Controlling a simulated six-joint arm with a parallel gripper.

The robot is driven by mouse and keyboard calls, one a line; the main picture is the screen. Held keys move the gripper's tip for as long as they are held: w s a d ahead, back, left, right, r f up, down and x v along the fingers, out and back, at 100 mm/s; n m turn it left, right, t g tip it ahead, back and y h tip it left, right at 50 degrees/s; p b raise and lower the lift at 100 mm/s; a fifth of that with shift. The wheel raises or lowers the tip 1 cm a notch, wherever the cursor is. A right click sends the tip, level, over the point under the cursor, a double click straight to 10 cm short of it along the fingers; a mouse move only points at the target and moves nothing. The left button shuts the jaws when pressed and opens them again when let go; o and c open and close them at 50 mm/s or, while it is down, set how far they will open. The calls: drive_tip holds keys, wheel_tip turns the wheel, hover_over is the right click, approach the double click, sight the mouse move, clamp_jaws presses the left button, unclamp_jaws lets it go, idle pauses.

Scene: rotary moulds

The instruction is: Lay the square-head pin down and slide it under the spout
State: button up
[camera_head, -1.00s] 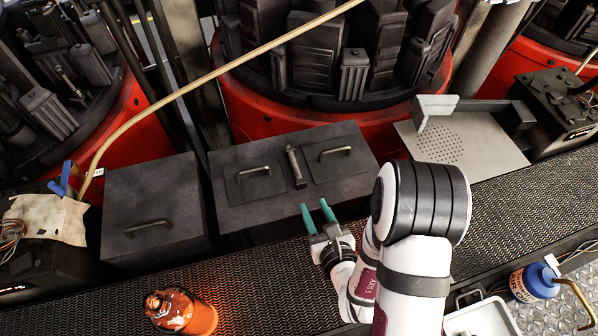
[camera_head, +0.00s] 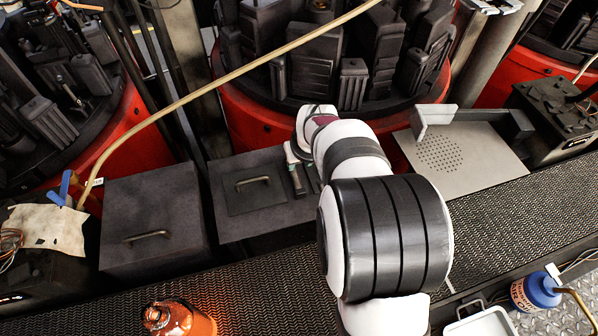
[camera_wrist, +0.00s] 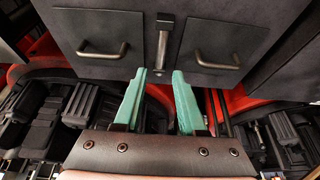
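A slim dark bar with a squarish end, which looks like the square-head pin (camera_head: 298,182), is on the dark box top between two handled lids. It also shows in the wrist view (camera_wrist: 161,48), squarish end at the top. I cannot tell if it lies flat or stands. My gripper (camera_wrist: 159,72) is open and empty, its green fingers spread near the pin's lower end in the picture; the depth gap is unclear. In the head view my arm hides most of the gripper. No part is clearly a spout; a grey upright bracket (camera_head: 434,118) stands on a perforated plate.
The perforated plate (camera_head: 483,150) is at the right and its middle is bare. A second dark box (camera_head: 150,205) is at the left. Red rotary mould drums (camera_head: 255,120) stand behind. A tan hose (camera_head: 210,85) crosses above. An orange bottle (camera_head: 180,320) stands in front.

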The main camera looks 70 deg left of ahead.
sight(295, 175)
drive_tip(key=x, duration=1)
drive_tip(key=shift+s+d+f, duration=0.1)
drive_tip(key=shift+s+d, duration=0.05)
drive_tip(key=shift+d, duration=0.1)
clamp_jaws()
idle(0.8)
